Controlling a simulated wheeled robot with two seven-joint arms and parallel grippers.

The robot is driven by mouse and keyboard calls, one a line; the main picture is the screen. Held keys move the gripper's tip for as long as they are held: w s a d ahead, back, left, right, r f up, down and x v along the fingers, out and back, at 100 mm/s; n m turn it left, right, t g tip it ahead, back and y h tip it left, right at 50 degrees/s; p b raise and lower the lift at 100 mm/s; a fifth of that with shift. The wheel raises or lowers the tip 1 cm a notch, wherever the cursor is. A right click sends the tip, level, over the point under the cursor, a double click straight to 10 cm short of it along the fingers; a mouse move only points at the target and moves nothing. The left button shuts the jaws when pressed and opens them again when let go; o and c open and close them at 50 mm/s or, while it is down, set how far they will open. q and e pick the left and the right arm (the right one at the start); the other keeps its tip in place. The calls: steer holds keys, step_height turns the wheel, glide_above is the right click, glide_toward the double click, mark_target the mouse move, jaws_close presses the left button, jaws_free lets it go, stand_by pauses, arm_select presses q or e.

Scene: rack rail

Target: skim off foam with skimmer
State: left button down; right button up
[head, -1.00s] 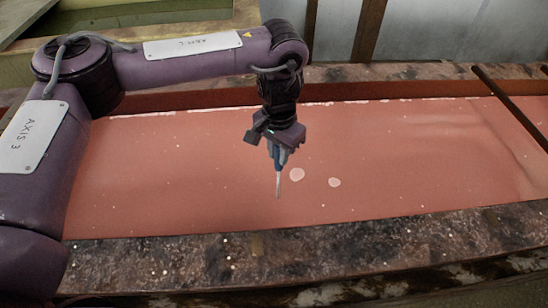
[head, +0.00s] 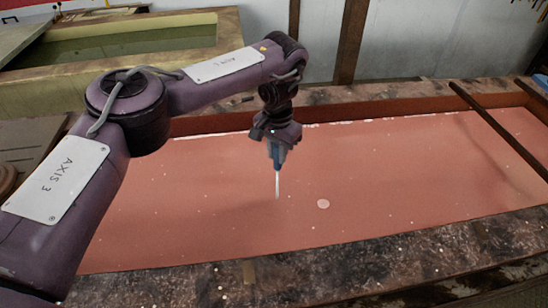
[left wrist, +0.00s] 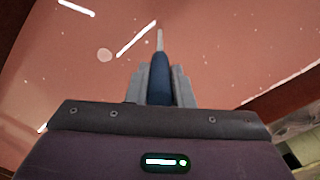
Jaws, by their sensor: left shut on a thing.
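My left gripper (head: 276,146) is shut on the blue handle of the skimmer (head: 277,184). It holds the skimmer upright, with the pale shaft pointing down over the tank of reddish liquid (head: 180,205). The shaft's lower end meets the liquid in the picture; no skimmer head shows, and I cannot tell how deep it is. A small, round, pale foam patch (head: 323,203) floats right of the shaft. In the left wrist view the blue handle (left wrist: 160,80) sits between the fingers, with a round patch (left wrist: 105,55) to its left. My right gripper is not in view.
A dark bar (head: 500,130) crosses the tank at the right. The stained near rim (head: 350,265) and far rim (head: 380,98) bound the liquid. Another tank with greenish liquid (head: 130,45) stands behind at the left. Several tiny pale specks dot the surface.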

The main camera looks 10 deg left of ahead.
arm_select(q)
steer(key=shift+w+d, duration=0.1)
steer(key=shift+w, duration=0.2)
steer(key=d+b, duration=0.1)
steer(key=d, duration=1)
steer(key=shift+s+d+b, duration=0.25)
steer(key=shift+s+b, duration=0.15)
